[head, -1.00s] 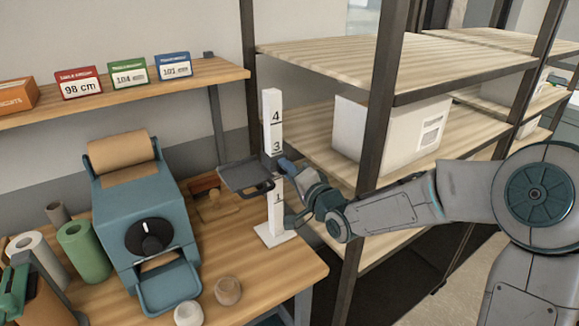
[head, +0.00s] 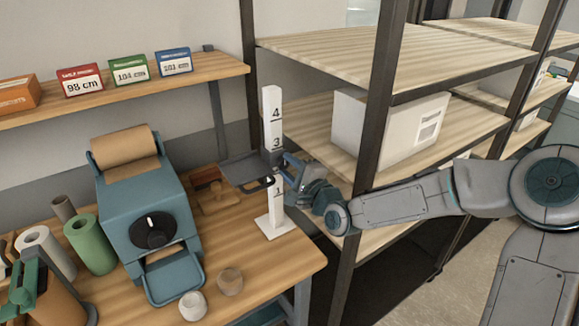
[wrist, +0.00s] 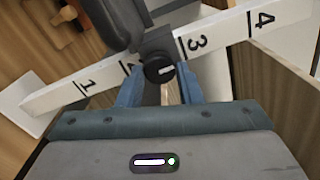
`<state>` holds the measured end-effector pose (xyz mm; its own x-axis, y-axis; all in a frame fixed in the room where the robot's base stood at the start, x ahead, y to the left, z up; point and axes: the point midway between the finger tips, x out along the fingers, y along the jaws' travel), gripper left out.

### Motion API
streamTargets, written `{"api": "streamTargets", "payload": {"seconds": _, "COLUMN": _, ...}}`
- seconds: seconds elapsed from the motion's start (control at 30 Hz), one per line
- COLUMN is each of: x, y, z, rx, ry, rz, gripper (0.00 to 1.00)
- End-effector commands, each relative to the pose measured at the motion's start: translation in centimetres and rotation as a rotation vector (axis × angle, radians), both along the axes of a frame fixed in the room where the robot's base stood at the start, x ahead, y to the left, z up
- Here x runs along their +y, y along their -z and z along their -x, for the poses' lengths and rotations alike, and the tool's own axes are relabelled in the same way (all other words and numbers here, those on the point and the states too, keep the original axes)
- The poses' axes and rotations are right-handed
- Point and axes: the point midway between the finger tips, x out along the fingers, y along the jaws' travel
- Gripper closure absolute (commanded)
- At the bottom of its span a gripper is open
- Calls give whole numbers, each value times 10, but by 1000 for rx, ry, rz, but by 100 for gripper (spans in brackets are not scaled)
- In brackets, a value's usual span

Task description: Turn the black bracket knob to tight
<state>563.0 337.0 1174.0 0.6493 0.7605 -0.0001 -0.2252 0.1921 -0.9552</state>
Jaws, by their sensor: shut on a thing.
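The black bracket knob (wrist: 158,70) is a round dark knob with a short pale mark on its face. It sits on the dark sliding bracket (head: 245,168), which is on the white post (head: 271,108) marked with numbers, between the visible 1 and 3. The 2 is mostly covered. My gripper (wrist: 160,82) has its blue fingers on either side of the knob and is shut on it. In the head view my gripper (head: 287,169) is at the right side of the bracket, and the knob is hidden there.
The shelf's dark upright (head: 366,120) stands close to the right of the post. A blue paper dispenser (head: 150,205) with a black dial stands left on the wooden bench. Two small round pots (head: 230,281) lie in front. A white box (head: 390,128) sits on the shelf.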

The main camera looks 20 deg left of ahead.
Motion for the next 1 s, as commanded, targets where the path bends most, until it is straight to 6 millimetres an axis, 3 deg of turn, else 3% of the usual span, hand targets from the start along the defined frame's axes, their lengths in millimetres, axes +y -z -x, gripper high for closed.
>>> {"api": "streamTargets", "payload": {"seconds": 0.47, "x": 0, "y": 0, "z": 0, "rx": 12, "ry": 1, "rz": -11, "gripper": 91}}
{"api": "streamTargets", "payload": {"seconds": 0.5, "x": 0, "y": 0, "z": 0, "rx": 12, "ry": 1, "rz": -11, "gripper": 65}}
{"api": "streamTargets", "payload": {"seconds": 0.57, "x": 0, "y": 0, "z": 0, "rx": 12, "ry": 1, "rz": -11, "gripper": 48}}
{"api": "streamTargets", "payload": {"seconds": 1.0, "x": -7, "y": 1, "z": 4, "rx": 12, "ry": 2, "rz": -11, "gripper": 47}}
